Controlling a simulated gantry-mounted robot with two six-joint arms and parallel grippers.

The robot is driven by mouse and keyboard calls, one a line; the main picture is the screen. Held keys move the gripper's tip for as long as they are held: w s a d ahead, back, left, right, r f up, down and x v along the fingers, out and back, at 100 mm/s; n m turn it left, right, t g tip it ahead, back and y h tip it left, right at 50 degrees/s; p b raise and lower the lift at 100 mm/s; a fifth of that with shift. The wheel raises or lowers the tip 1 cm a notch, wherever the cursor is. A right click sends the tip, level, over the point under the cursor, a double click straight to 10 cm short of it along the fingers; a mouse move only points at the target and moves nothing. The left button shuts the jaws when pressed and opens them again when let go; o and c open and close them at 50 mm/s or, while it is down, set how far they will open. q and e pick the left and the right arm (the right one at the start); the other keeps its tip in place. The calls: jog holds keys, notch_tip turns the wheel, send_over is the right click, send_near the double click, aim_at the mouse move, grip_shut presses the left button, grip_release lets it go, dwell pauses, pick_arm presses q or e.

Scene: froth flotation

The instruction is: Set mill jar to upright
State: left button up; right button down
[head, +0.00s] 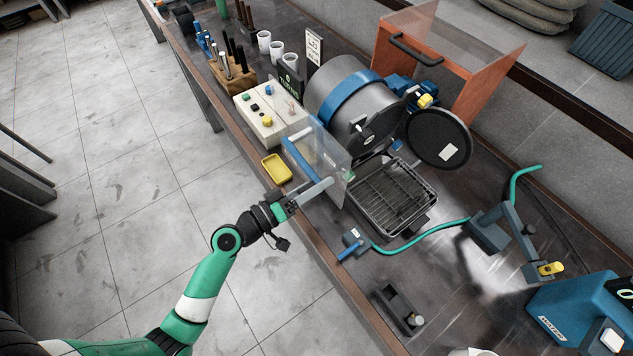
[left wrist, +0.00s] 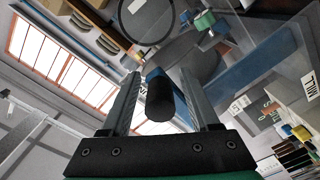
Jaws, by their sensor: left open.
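The mill jar (head: 332,92) is a grey drum with a blue band, lying tilted on the bench in the head view. Its dark round lid (head: 438,138) hangs open at the right. A dark knob (head: 367,138) sits on its near end. My left gripper (head: 328,184) is at the clear guard panel's near edge, below the jar. In the left wrist view its two fingers are spread apart (left wrist: 160,76), and a dark rounded handle (left wrist: 160,100) shows between them; contact cannot be told. My right gripper is in neither view.
A clear guard panel (head: 325,150) with a blue edge stands before the jar. A wire-racked tray (head: 392,198) lies below the jar's mouth. A control box (head: 270,112) and yellow dish (head: 276,168) are at left. A green hose (head: 420,233) crosses the bench.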

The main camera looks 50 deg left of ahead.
pick_arm(q)
grip_shut()
jog(key=shift+r, duration=0.1)
jog(key=shift+r, duration=0.1)
dwell(1.1)
